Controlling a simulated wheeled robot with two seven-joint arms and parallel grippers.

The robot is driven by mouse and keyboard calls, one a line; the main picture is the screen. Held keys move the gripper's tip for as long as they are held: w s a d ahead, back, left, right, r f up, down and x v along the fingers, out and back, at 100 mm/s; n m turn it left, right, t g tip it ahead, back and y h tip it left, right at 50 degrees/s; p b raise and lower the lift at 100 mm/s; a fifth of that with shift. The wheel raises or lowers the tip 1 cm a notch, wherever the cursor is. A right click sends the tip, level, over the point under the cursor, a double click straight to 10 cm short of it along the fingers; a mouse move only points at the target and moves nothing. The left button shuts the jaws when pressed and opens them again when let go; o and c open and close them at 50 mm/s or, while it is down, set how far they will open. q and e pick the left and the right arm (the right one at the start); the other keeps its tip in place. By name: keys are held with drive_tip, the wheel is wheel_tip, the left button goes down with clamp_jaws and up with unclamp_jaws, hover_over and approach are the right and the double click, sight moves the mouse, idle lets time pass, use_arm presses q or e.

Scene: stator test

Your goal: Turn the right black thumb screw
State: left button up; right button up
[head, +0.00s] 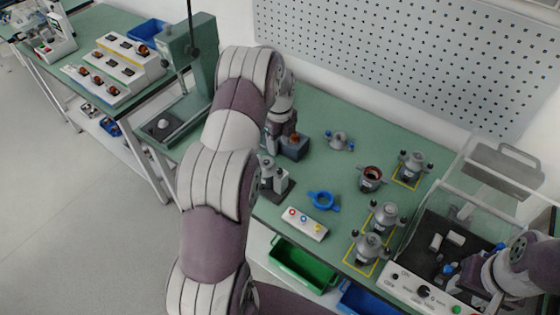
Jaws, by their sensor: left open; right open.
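My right gripper (456,277) is at the lower right, its fingers over the black bed of the clear-lidded test box (425,235). Small white, black and blue parts lie close to its fingers; they are too small to tell apart. I cannot make out which is the right black thumb screw, and the hand may hide it. Grey metal housings (386,216) with small black knobs at their sides stand on the green table to the left of the box. My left gripper (290,138) is near a dark grey block (292,150) with an orange top; its fingers are hard to see.
The box's clear lid (490,185) stands raised at the back right. A control strip (425,292) with knobs runs along its front. Green (300,262) and blue bins sit below.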

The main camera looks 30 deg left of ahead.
sight(279, 169)
use_arm(q)
wheel_tip(279, 169, down, 11)
drive_tip(key=p, duration=0.4)
drive_tip(key=shift+a+r, duration=0.1)
drive_tip(key=shift+f, duration=0.55)
clamp_jaws()
